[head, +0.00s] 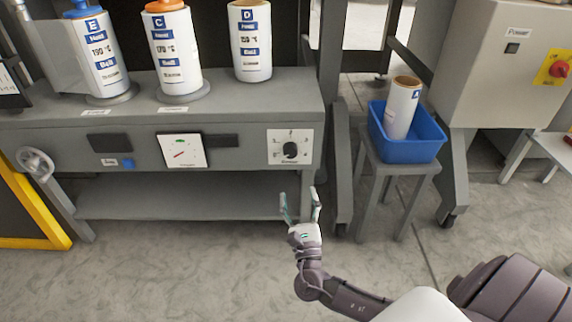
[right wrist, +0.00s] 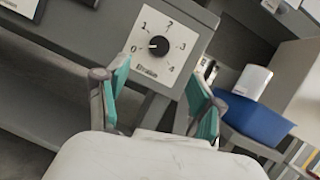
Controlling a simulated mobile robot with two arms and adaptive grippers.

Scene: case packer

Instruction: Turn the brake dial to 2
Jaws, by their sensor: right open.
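The brake dial (head: 290,149) is a black round knob on a white square plate at the right end of the grey machine's front. In the right wrist view the dial (right wrist: 158,46) has the numbers 0 to 4 around it, and its pale mark appears to point left, near 0. My right gripper (head: 299,197) is open and empty, below and in front of the dial, apart from it. In the right wrist view its teal-padded fingers (right wrist: 158,80) stand either side of the view, with the dial beyond and above them. My left gripper is not in view.
A gauge (head: 183,151) and a blue button (head: 128,163) sit left of the dial. Several labelled rolls stand on top of the machine. A blue bin (head: 424,150) on a stool and a grey cabinet (head: 500,70) stand right. Open floor lies in front.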

